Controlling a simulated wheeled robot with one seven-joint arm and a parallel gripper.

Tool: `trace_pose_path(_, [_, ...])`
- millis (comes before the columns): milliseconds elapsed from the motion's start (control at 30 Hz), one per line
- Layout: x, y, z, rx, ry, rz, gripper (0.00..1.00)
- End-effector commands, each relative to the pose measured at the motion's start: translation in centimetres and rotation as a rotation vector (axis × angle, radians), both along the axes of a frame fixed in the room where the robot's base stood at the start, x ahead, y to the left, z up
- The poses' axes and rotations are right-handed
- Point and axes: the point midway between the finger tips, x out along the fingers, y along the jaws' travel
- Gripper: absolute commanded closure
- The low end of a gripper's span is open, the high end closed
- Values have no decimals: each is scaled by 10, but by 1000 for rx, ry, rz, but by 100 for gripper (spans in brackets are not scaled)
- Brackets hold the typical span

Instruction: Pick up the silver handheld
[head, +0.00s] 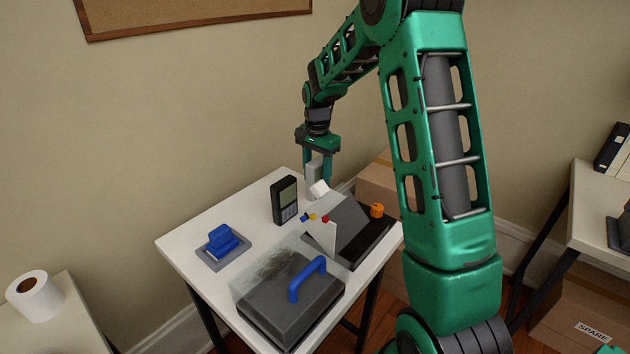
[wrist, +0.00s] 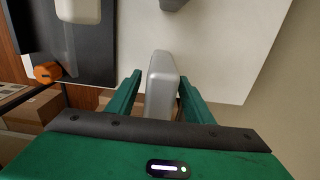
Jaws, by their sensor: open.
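The silver handheld (head: 314,177) stands upright at the far corner of the white table, partly hidden by my gripper (head: 319,172). In the wrist view the silver handheld (wrist: 161,82) shows as a narrow, rounded grey slab. My gripper (wrist: 160,86) is open around it, with one green finger on each side. A narrow gap shows on the left; the right finger is very close to the handheld, and I cannot tell whether it touches.
A black handheld (head: 285,200) stands upright to the left. A blue object on a grey base (head: 223,247), a clear-lidded box with a blue handle (head: 290,302) and a dark sloped device with an orange knob (head: 377,210) share the white table (head: 187,240). Cardboard boxes (head: 376,185) stand behind.

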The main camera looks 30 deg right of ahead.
Motion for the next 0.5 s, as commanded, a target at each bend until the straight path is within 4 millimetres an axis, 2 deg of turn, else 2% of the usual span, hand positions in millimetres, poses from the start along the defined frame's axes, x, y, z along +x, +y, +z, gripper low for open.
trace_pose_path(33, [0, 0, 0, 0, 0, 0, 53])
trace_pose_path(233, [0, 0, 0, 0, 0, 0, 100])
trace_pose_path(500, [0, 0, 1, 0, -1, 0, 100])
